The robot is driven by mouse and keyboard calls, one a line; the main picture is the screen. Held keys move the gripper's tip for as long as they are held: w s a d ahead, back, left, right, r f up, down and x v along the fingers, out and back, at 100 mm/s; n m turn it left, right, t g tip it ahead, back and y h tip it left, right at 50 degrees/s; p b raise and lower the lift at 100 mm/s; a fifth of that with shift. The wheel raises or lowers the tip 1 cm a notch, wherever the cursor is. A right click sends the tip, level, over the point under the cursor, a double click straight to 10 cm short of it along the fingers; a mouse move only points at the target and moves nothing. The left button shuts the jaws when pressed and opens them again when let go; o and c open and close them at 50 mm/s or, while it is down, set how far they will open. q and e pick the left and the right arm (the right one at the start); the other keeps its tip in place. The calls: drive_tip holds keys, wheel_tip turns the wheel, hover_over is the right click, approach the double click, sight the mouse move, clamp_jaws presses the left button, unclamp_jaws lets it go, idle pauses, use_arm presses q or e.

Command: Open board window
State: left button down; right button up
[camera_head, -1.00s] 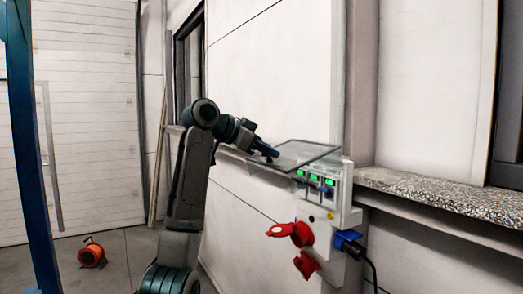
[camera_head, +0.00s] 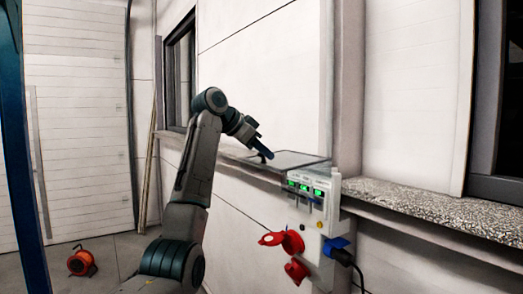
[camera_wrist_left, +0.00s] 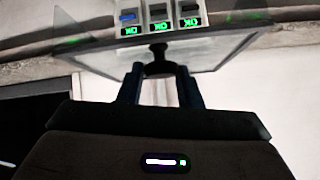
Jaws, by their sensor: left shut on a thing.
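The white electrical board (camera_head: 327,208) hangs on the wall, right of centre in the head view. Its clear window (camera_head: 297,160) is swung up and stands out from the board's top, nearly level. The breakers (camera_head: 305,188) with green displays below are uncovered; they also show in the left wrist view (camera_wrist_left: 160,20). My left gripper (camera_head: 266,154) is at the window's outer edge. In the left wrist view its fingers (camera_wrist_left: 159,78) are on either side of a small dark handle (camera_wrist_left: 158,52) on the pane, shut on it. My right gripper is out of view.
Red sockets (camera_head: 283,241) with open lids and a blue plug (camera_head: 337,246) with a black cable are on the board's lower part. A speckled stone ledge (camera_head: 430,206) runs to the right. An orange cable reel (camera_head: 82,262) lies on the floor at left.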

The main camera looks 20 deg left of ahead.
use_arm(q)
drive_tip(key=c, duration=1.1)
unclamp_jaws()
drive_tip(key=shift+w+f, duration=0.1)
drive_tip(key=shift+f, duration=0.05)
drive_tip(key=shift+o, duration=0.2)
drive_tip(key=shift+w, duration=0.15)
drive_tip(key=b+v, duration=0.5)
drive_tip(key=v, duration=0.5)
drive_tip(key=shift+a+r, duration=0.2)
